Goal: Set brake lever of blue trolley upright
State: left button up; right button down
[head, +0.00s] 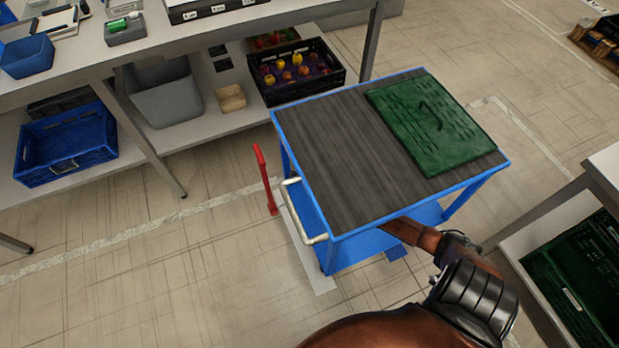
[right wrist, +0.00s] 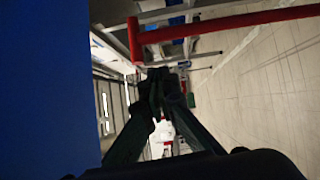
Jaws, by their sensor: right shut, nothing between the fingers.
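The blue trolley (head: 322,168) stands at the centre of the head view, with a dark grey top and a pale push handle (head: 304,210) on its left side. The red brake lever (head: 264,180) is beside that handle and looks upright. In the right wrist view the lever (right wrist: 235,25) crosses the upper part, with a short bend at its left end. My right gripper (right wrist: 165,85) is shut and empty, apart from the lever in the picture. In the head view my right arm reaches under the trolley's top, which hides the gripper. My left gripper is out of view.
A green crate (head: 405,100) lies on the trolley's top. The workbench (head: 200,35) behind holds a blue crate (head: 60,165) and a black fruit crate (head: 270,95) below. Another green crate (head: 545,260) is at the right. Floor left of the trolley is clear.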

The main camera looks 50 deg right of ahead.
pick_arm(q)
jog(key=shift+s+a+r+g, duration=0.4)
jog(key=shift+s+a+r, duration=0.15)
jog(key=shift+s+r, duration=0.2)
pick_arm(e)
jog(key=v, duration=0.2)
jog(key=shift+s+d, duration=0.2)
jog(key=shift+s, duration=0.15)
